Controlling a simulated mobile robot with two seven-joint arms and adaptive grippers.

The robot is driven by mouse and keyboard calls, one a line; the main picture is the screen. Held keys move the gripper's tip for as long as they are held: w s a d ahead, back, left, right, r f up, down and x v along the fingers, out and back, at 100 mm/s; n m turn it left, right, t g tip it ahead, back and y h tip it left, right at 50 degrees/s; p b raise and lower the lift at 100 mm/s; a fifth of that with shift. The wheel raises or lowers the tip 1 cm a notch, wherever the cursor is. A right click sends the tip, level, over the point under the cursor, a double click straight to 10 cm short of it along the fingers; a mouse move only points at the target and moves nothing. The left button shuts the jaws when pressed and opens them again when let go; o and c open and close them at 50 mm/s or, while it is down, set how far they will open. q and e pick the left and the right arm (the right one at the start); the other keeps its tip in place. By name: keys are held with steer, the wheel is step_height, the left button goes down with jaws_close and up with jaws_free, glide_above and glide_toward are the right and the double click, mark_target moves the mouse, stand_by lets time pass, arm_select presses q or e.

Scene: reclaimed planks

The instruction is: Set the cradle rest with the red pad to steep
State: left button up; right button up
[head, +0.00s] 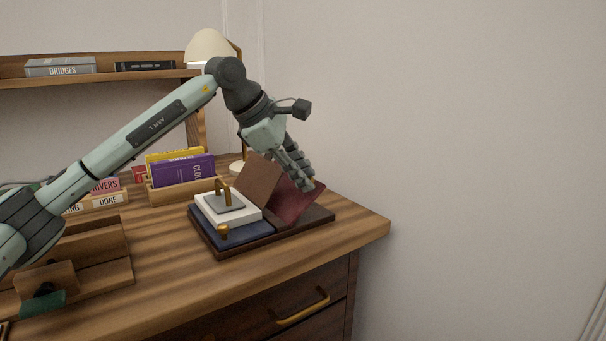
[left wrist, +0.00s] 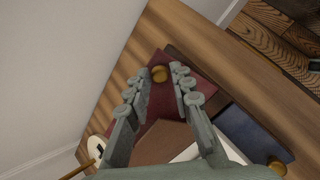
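The book cradle (head: 318,218) stands on the desk's right end. Its red pad (head: 290,210) is on the right half and appears tilted up; I cannot tell its exact setting. A brown panel (head: 259,179) slants up beside it. The red pad (left wrist: 160,103) also shows in the left wrist view, with a brass knob (left wrist: 160,74) at its far end. My left gripper (head: 305,184) is over the red pad, its fingers spread on either side of the knob; contact is unclear. The blue pad (head: 243,236) carries a white block with a brass handle. My right gripper is out of view.
A wooden bin with purple and yellow books (head: 183,169) stands behind the cradle, near a lamp (head: 208,46). A wooden stand with a green piece (head: 43,303) is at front left. The desk's right edge is close to the cradle.

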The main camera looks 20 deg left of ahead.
arm_select(q)
steer(key=shift+o, duration=1.3)
steer(key=v, duration=1.2)
